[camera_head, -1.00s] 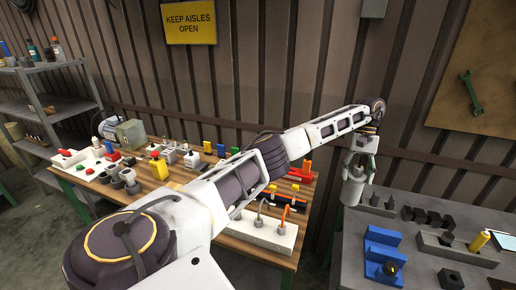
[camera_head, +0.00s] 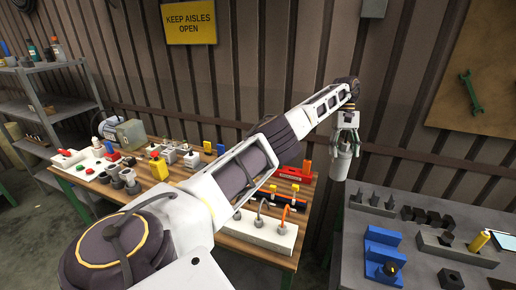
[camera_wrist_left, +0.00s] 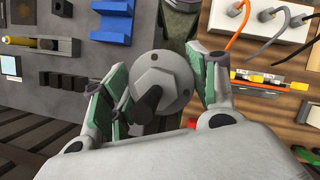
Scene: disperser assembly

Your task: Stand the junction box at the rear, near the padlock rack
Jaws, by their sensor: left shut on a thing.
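My left gripper (camera_head: 346,143) is shut on a light grey round canister (camera_head: 341,166), apparently the junction box. It hangs in the air by the corrugated wall, above the gap between the wooden bench and the grey table. In the left wrist view, the canister's round bolted end (camera_wrist_left: 165,82) sits between the fingers, with a dark stub (camera_wrist_left: 146,103) on it. I cannot tell the padlock rack for certain; small coloured pieces (camera_head: 221,149) stand along the wooden bench's rear edge. My right gripper is out of view.
The wooden bench (camera_head: 160,186) holds a white block with hooked leads (camera_head: 262,230), a red piece (camera_head: 295,174) and several grey fittings. The grey table (camera_head: 350,240) at the right holds a blue fixture (camera_head: 382,255) and dark blocks. My left arm crosses above the bench.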

